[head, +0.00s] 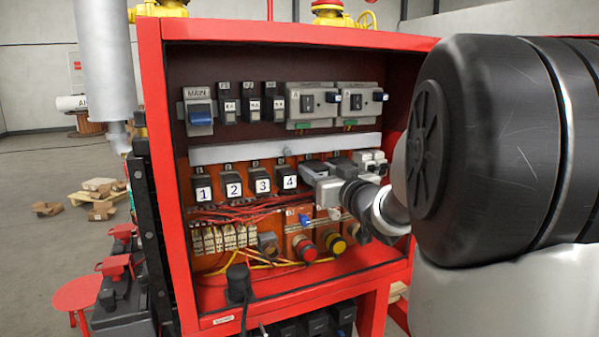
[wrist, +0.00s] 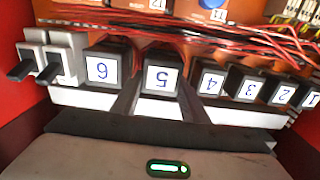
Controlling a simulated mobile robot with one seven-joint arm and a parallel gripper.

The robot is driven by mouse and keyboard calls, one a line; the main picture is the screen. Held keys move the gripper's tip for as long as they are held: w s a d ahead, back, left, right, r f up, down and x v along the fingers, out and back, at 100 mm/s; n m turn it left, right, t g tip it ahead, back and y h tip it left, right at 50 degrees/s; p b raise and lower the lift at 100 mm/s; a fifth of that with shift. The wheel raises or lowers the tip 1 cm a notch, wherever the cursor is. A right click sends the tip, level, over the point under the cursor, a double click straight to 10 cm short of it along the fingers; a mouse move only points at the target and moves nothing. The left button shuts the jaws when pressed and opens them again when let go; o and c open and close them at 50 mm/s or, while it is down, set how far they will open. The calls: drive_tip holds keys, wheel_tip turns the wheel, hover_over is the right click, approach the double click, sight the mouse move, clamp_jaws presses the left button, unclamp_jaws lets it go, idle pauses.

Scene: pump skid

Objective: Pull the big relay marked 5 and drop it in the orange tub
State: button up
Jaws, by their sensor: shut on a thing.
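The big relay marked 5 (wrist: 162,78) is a black block with a white label, upside down in the wrist view. It sits in the row between relay 6 (wrist: 101,70) and relay 4 (wrist: 211,82). My gripper (wrist: 157,97) has one finger on each side of relay 5 and is shut on it. In the head view, my gripper (head: 322,186) reaches into the red cabinet just right of relay 4 and hides relay 5. Relay 5 looks in line with its neighbours; I cannot tell how firmly it is seated. The orange tub shows in neither view.
Relays 1 (head: 202,188), 2 and 3 stand left of relay 4. Red wires (head: 245,208) run close below the row. Grey switches (wrist: 50,58) stand beyond relay 6. The cabinet's red frame (head: 158,180) surrounds my gripper, and a black plug (head: 239,282) stands at its lower edge.

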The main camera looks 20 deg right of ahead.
sight(320, 173)
drive_tip(key=shift+s, duration=1.45)
idle(0.5)
drive_tip(key=shift+s+d+p, duration=0.1)
drive_tip(key=shift+s+p, duration=0.35)
drive_tip(key=shift+s, duration=1.2)
